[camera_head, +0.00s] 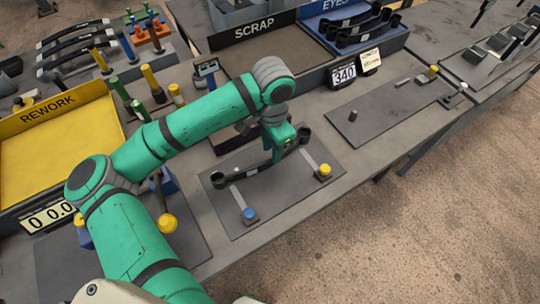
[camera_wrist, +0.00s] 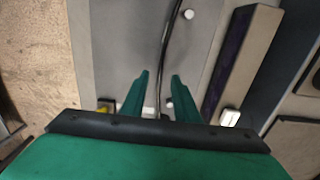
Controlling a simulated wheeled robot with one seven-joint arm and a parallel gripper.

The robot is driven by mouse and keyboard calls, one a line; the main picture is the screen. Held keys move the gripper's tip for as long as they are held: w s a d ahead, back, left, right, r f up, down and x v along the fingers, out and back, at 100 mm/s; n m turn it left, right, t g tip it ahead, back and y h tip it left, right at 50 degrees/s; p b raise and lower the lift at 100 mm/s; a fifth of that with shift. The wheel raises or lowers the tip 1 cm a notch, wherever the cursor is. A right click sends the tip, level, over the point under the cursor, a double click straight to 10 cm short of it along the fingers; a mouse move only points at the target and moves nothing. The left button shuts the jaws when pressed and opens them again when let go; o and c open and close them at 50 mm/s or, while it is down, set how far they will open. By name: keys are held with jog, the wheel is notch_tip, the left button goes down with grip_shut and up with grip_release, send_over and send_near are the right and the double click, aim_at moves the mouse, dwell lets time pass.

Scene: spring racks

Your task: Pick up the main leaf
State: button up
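The main leaf (camera_head: 250,173) is a long, dark, slightly curved bar with an eye at each end. It lies across a grey plate (camera_head: 270,205) in the middle of the bench in the head view. My gripper (camera_head: 279,153) is over the leaf, right of its middle. In the wrist view the leaf (camera_wrist: 168,35) shows as a thin dark strip running between the two green fingers of my gripper (camera_wrist: 159,76). The fingers are apart, with a gap to the leaf on both sides. The leaf's lower part is hidden by the gripper body in the wrist view.
Yellow-topped (camera_head: 324,171) and blue-topped (camera_head: 249,213) clamps stand on the plate near the leaf. The yellow REWORK tray (camera_head: 60,150) is at left, the SCRAP tray (camera_head: 285,48) behind, and the EYES bin (camera_head: 335,17) with dark leaves back right. A 340 display (camera_head: 344,74) stands right of SCRAP.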

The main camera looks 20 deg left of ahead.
jog(key=shift+f, duration=2.7)
jog(key=shift+w, duration=0.1)
grip_shut()
